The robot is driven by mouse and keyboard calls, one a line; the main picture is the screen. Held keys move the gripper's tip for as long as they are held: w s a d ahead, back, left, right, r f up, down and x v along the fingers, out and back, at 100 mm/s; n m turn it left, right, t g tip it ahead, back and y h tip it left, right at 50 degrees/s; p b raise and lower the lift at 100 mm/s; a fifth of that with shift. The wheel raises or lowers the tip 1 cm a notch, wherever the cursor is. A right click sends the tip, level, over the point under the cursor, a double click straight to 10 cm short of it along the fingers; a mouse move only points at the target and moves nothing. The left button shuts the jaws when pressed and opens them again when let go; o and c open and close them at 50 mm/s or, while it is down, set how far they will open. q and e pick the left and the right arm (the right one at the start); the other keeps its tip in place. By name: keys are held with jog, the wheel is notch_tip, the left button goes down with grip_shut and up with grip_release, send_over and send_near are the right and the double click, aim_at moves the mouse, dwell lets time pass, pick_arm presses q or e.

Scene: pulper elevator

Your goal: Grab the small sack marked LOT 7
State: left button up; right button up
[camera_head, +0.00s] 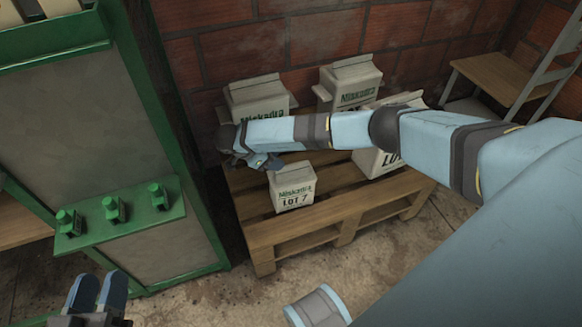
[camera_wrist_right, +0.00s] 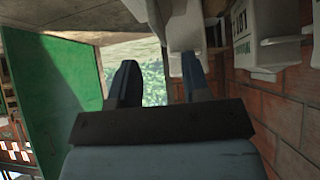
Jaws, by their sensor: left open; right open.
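The small pale sack marked LOT 7 (camera_head: 292,188) stands upright at the front of a wooden pallet, with green and black print on its front. My right gripper (camera_head: 262,162) is just above and behind its top left in the head view; I cannot tell if they touch. In the right wrist view the right gripper (camera_wrist_right: 158,75) has its fingers apart, and a pale shape hangs by the right-hand finger. My left gripper (camera_head: 97,290) is open and empty at the lower left, away from the pallet.
The wooden pallet (camera_head: 345,215) holds other larger pale sacks (camera_head: 350,82), partly hidden by my right arm. A green-framed cabinet (camera_head: 130,235) with green knobs stands left. A brick wall (camera_head: 290,40) closes the back. A wooden step (camera_head: 510,78) is at the right.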

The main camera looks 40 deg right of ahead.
aim_at(288, 166)
jog(key=shift+x, duration=0.85)
jog(key=shift+s+d+f+b, duration=0.1)
jog(key=shift+d+f+b, duration=0.2)
jog(key=shift+f+b, duration=0.2)
jog(key=b+x, duration=0.2)
jog(key=x, duration=0.1)
jog(key=shift+d+f, duration=0.1)
jog(key=shift+f, duration=0.3)
jog(key=shift+d+f, duration=0.15)
jog(key=shift+d, duration=0.1)
pick_arm(q)
jog(key=f, duration=0.2)
jog(key=f+g, duration=0.1)
jog(key=shift+w+f+m, duration=0.15)
jog(key=shift+w+m, duration=0.1)
jog(key=shift+m, duration=0.15)
pick_arm(e)
jog(key=shift+s, duration=0.1)
grip_shut()
